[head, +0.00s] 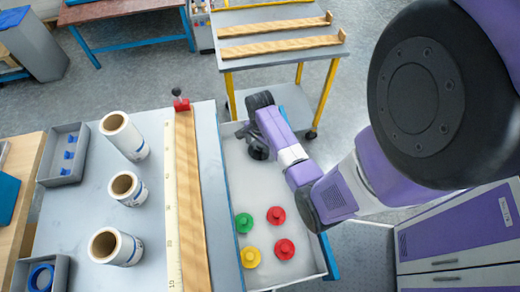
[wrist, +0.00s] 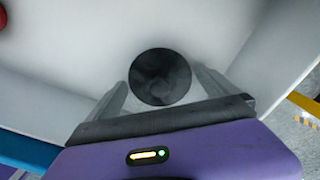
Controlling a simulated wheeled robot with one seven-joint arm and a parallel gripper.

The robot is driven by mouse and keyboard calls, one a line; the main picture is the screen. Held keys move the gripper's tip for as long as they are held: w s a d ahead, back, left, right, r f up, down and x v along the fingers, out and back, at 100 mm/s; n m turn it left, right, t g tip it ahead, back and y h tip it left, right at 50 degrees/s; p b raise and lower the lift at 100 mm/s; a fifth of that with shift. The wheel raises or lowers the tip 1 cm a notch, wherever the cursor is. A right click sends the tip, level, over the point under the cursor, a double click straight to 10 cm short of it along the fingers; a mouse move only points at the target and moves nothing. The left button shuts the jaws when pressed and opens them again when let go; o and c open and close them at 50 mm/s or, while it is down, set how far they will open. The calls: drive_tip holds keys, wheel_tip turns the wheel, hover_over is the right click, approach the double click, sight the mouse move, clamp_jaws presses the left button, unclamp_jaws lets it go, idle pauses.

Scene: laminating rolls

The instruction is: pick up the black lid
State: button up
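The black lid (wrist: 160,77) is a round dark disc on the pale tray floor in the wrist view. My gripper (wrist: 162,80) is open, with one finger on the left and one on the right of the lid. The fingertips are very close to its edges; a narrow gap seems to remain on each side. In the head view, a dark round shape (head: 258,152) beneath my wrist appears to be the lid, and my gripper's fingers are hard to make out there.
The shallow grey tray (head: 232,165) also holds a green lid (head: 244,222), two red lids (head: 276,215) (head: 285,249) and a yellow lid (head: 250,257), nearer its front. White rolls (head: 125,187) stand left of a wooden bar (head: 190,200). A trolley with wooden bars (head: 280,45) stands behind.

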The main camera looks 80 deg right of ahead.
drive_tip(key=c, duration=1.1)
drive_tip(key=shift+o, duration=0.2)
